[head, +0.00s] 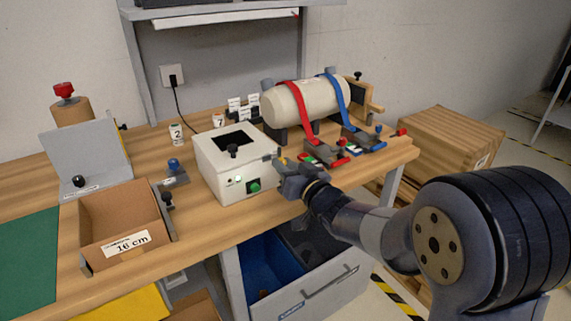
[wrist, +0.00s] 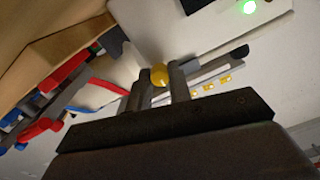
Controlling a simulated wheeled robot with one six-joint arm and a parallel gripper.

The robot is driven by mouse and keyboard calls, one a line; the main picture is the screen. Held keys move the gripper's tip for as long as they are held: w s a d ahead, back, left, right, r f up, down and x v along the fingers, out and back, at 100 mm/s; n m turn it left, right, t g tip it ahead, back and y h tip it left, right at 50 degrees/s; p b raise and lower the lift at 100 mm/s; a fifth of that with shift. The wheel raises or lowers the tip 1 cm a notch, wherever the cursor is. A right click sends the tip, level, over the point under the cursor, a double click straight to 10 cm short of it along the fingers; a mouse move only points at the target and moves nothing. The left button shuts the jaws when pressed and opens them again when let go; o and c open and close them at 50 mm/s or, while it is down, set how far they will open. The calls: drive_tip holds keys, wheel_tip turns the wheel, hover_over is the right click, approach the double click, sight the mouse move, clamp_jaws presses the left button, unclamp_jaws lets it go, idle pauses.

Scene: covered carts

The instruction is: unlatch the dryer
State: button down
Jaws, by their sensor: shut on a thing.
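The white box, which I take to be the dryer (head: 213,168), stands on the bench with a dark window and a black knob on top. Its front has a lit green lamp (head: 238,179) and a green button (head: 254,186); the lamp also shows in the wrist view (wrist: 250,7). My gripper (head: 284,168) is at the box's right side. In the wrist view my gripper (wrist: 157,82) is shut on a yellow knob (wrist: 159,75) beside the white wall. Whether the latch is fastened cannot be told; the arm hides part of that side.
A white cylinder (head: 288,104) under red and blue straps stands behind right, with red and blue ratchet handles (head: 325,153) near my gripper. An open cardboard box (head: 120,213) is at left. A drawer (head: 315,292) stands open below. A wooden crate (head: 445,140) is at right.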

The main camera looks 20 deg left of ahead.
idle(0.3)
drive_tip(key=c, duration=1.3)
unclamp_jaws()
drive_tip(key=shift+d, duration=0.1)
drive_tip(key=v, duration=1)
drive_tip(key=shift+s+d, duration=0.2)
drive_tip(key=shift+s, duration=0.1)
drive_tip(key=x, duration=1.1)
drive_tip(key=shift+d, duration=0.1)
